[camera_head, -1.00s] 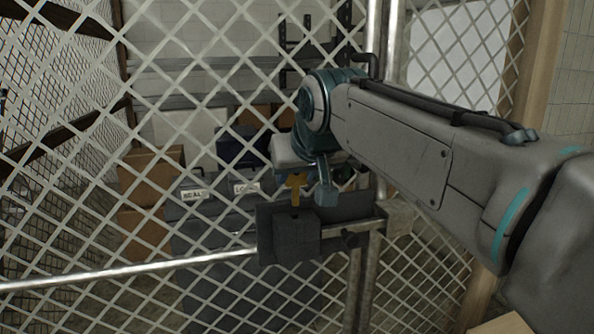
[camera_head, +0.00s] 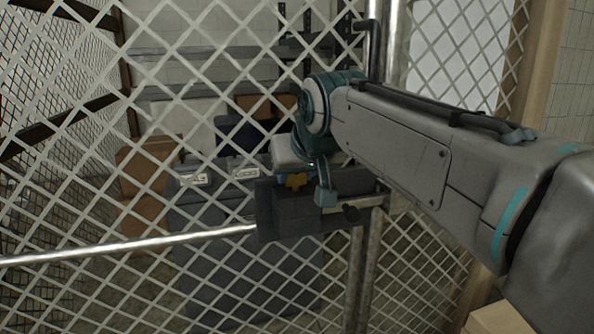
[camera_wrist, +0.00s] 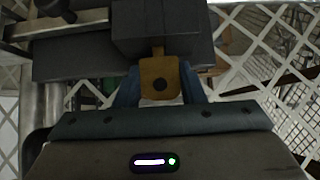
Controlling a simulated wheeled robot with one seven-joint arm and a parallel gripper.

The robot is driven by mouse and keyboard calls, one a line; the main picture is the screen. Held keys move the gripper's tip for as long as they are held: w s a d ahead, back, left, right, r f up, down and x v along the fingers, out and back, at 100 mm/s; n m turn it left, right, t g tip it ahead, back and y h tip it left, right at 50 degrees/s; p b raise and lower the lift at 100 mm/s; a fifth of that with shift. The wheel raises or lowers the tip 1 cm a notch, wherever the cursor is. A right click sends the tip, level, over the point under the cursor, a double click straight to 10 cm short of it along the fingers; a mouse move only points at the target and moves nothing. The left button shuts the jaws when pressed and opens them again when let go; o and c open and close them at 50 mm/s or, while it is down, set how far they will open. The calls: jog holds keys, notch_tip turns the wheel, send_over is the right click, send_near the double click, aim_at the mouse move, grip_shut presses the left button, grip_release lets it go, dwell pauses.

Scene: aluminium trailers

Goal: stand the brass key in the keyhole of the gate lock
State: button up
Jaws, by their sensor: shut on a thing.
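The brass key (camera_head: 296,181) is upright at the top of the dark gate lock (camera_head: 292,215), in front of the mesh gate. Its bow shows above the lock box, and its shaft is mostly hidden. The lower shaft appears to be inside the lock; the keyhole itself is hidden. My gripper (camera_wrist: 160,92) is shut on the bow, with a blue finger on each side.
The wire mesh gate (camera_head: 120,210) fills much of the view, with a metal rail (camera_head: 130,247) across it and a post (camera_head: 362,270) beside the lock. Boxes (camera_head: 145,185) and labelled dark cases (camera_head: 205,205) stand behind the mesh.

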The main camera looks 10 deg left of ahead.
jog(key=o, duration=1.2)
jog(key=shift+c, duration=0.2)
jog(key=p+v, duration=0.2)
jog(key=v, duration=1.2)
jog(key=shift+f, duration=0.2)
jog(key=s+d+f+m+g+h+p, duration=0.1)
jog(key=d+f+m+g+h+p, duration=0.1)
jog(key=d+f+p, duration=0.55)
jog(key=s+d+f+m+g+h+p, duration=0.1)
jog(key=d+f+m+h+p, duration=0.25)
jog(key=d, duration=0.75)
jog(key=s+d+f+g+p, duration=0.2)
jog(key=s+d+f+p, duration=0.1)
jog(key=s+d+f, duration=0.2)
notch_tip(320, 180, down, 4)
jog(key=s+m, duration=0.1)
jog(key=s, duration=0.1)
jog(key=shift+s+d+y+p, duration=0.2)
jog(key=shift+s+y+p, duration=0.1)
jog(key=shift+y, duration=0.05)
